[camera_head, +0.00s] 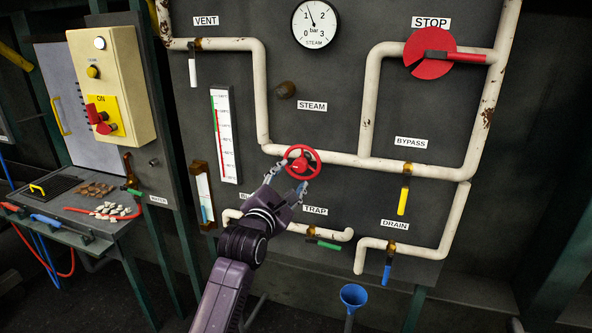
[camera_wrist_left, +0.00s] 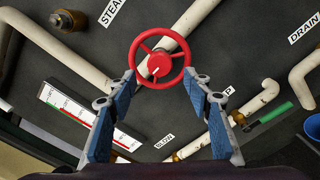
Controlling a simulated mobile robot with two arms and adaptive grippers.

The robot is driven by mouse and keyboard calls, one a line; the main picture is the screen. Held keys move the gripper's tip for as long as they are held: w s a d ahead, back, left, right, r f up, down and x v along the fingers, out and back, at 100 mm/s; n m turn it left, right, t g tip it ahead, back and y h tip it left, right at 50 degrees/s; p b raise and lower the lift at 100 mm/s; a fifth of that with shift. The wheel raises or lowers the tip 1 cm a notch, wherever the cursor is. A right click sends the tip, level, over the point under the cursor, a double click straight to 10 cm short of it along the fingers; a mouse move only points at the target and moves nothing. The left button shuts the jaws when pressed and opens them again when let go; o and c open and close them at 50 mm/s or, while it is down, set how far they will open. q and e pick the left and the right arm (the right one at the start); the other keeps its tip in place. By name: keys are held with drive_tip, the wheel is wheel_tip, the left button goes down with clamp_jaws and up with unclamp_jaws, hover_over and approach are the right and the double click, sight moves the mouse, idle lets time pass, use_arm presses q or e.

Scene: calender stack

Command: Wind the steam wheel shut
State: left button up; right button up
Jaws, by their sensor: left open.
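The red steam wheel (camera_head: 301,162) sits on a white pipe below the STEAM label in the head view. It has a round rim, spokes and a red hub with a small white mark. In the left wrist view the wheel (camera_wrist_left: 159,58) is ahead, near the top middle. My left gripper (camera_head: 288,183) is at the wheel's lower side. In the wrist view its two blue-padded fingers (camera_wrist_left: 160,88) are spread apart, one tip at each side of the wheel's lower rim. Whether the tips touch the rim is not clear. My right gripper is not in view.
White pipes (camera_head: 420,165) run around the wheel. A yellow BYPASS lever (camera_head: 403,197), a green TRAP lever (camera_head: 325,244) and a blue DRAIN lever (camera_head: 387,271) are nearby. The red STOP disc (camera_head: 430,54) is upper right. A STEAM gauge (camera_head: 314,24) reads about 1 bar.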

sight(298, 168)
use_arm(q)
drive_tip(key=x, duration=0.3)
drive_tip(key=shift+w+d, duration=0.25)
drive_tip(key=shift+w, duration=0.4)
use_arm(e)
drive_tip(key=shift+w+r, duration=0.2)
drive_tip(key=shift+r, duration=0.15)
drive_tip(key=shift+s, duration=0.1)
use_arm(q)
drive_tip(key=c, duration=1.1)
drive_tip(key=shift+c, duration=0.2)
drive_tip(key=shift+m+p, duration=0.4)
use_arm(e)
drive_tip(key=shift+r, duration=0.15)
